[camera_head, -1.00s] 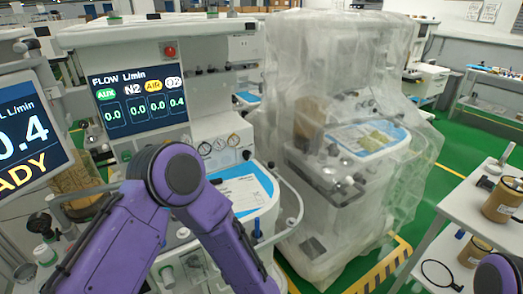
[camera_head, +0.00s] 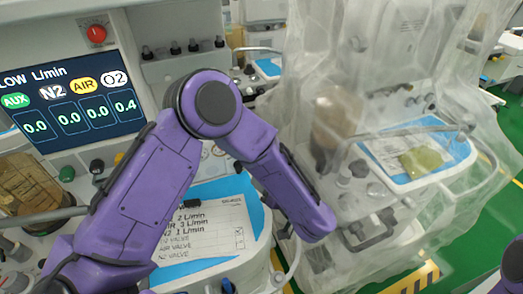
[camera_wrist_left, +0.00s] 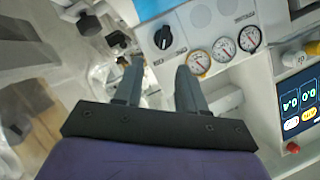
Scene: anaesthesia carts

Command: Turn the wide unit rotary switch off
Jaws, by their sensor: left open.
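A black rotary switch (camera_wrist_left: 163,37) sits on a white panel in the left wrist view, beside a row of three round gauges (camera_wrist_left: 223,49). My left gripper (camera_wrist_left: 158,68) is open and empty. Its two dark fingers point toward the panel, with the switch just beyond and between the tips; I cannot tell the exact gap. In the head view my left arm (camera_head: 140,190) crosses in front of the wide unit with the flow screen (camera_head: 85,110) and hides most of its gauge panel. The left gripper is not visible there. My right gripper is not in view.
A red knob (camera_head: 96,34) is above the flow screen. A blue-edged worktop with a paper list (camera_head: 205,228) lies below my left arm. A plastic-covered machine (camera_head: 350,130) stands close on the right. Green floor (camera_head: 495,205) shows beyond it.

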